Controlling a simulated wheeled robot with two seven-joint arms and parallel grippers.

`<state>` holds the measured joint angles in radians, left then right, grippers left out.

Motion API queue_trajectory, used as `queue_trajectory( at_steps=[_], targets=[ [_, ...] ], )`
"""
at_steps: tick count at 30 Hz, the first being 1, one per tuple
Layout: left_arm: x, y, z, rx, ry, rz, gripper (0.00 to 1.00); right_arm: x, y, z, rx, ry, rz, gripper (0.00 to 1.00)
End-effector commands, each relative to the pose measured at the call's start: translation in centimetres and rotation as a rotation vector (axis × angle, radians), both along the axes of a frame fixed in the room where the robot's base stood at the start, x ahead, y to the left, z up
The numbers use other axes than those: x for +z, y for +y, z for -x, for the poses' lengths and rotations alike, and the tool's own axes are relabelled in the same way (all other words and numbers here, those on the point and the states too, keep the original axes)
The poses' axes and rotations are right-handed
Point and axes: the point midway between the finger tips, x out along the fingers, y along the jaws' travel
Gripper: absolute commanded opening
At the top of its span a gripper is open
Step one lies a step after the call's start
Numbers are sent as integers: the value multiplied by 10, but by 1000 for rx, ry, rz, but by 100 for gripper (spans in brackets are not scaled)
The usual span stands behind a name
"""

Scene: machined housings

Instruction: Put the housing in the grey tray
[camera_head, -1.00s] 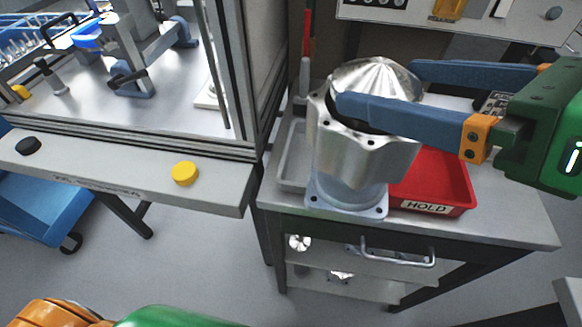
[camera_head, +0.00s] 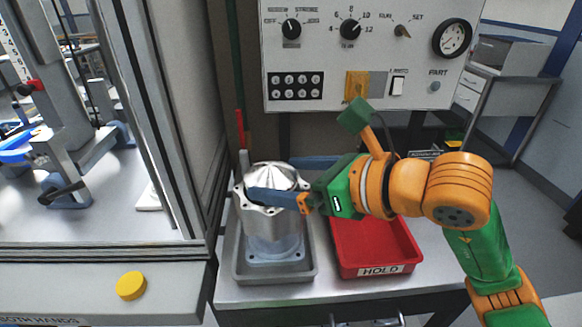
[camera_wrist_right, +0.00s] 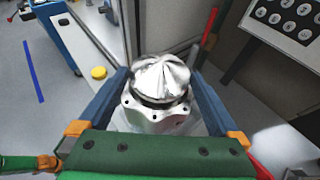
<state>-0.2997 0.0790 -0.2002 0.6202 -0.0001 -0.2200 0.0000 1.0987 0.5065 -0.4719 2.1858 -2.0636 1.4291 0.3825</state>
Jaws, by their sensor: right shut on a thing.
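The housing (camera_head: 262,222) is a shiny metal body with a finned, domed top, a scalloped flange and a paler square-footed lower part. It is upright, with its foot within the outline of the grey tray (camera_head: 275,278). I cannot tell whether the foot rests on the tray floor. My right gripper (camera_head: 270,179) is shut on the housing near its top, with one blue finger on each side. In the right wrist view the housing (camera_wrist_right: 158,98) sits between the fingers of the right gripper (camera_wrist_right: 160,76).
A red tray (camera_head: 375,245) marked HOLD stands right beside the grey tray on the bench (camera_head: 330,291). A control panel (camera_head: 365,60) rises behind. A machine frame and a ledge with a yellow button (camera_head: 131,286) are close on the left.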

Motion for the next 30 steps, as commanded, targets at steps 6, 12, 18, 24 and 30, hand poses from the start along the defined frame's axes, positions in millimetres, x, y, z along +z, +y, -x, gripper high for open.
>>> queue_trajectory(
  at_steps=[6, 12, 18, 24, 30],
  targets=[
    [4, 0, 0, 0, 0, 0, 100, -20, 2, -19, 1, -4, -6, 0],
    [10, 0, 0, 0, 0, 0, 100, -39, 3, -25, 0, -3, -3, 0],
    [14, 0, 0, 0, 0, 0, 100, -58, 3, -25, 0, -5, -5, 0],
    [14, 0, 0, 0, 0, 0, 100, -58, 3, -25, 0, -8, -5, 0],
    [11, 0, 0, 0, 0, -1, 100, -63, 3, -25, 0, -1, -1, 100]
  ],
)
